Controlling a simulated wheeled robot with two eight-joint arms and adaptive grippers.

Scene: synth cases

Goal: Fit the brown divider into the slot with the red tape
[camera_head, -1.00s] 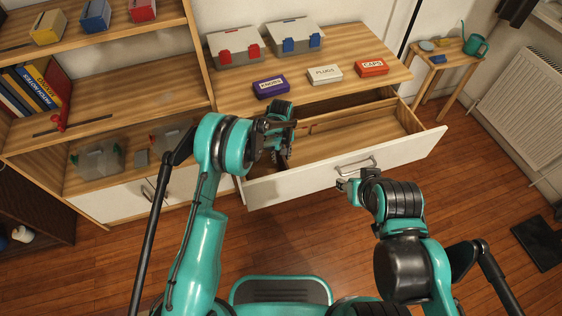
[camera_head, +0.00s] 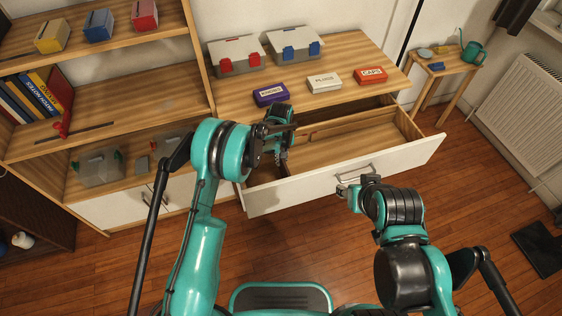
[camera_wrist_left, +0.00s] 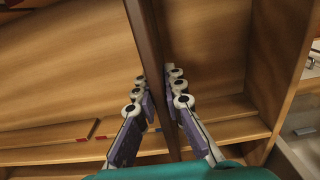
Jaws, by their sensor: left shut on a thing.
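My left gripper (camera_head: 281,156) is over the left part of the open drawer (camera_head: 350,150) in the head view. In the left wrist view its fingers (camera_wrist_left: 160,108) are shut on the brown divider (camera_wrist_left: 148,45), a thin dark board seen nearly edge-on. The divider's lower end and its contact with the drawer are unclear. In the left wrist view a small red mark (camera_wrist_left: 94,128) shows at the end of a dark strip on the drawer wall, left of the fingers. My right gripper (camera_head: 347,181) is at the drawer's handle (camera_head: 358,174); its finger gap is unclear.
Purple (camera_head: 271,94), white (camera_head: 323,83) and red (camera_head: 370,75) labelled boxes stand on the top above the drawer. Two grey cases, with red (camera_head: 237,58) and blue (camera_head: 295,47) latches, stand behind. Shelves (camera_head: 130,85) rise at left. The drawer's right side is empty.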

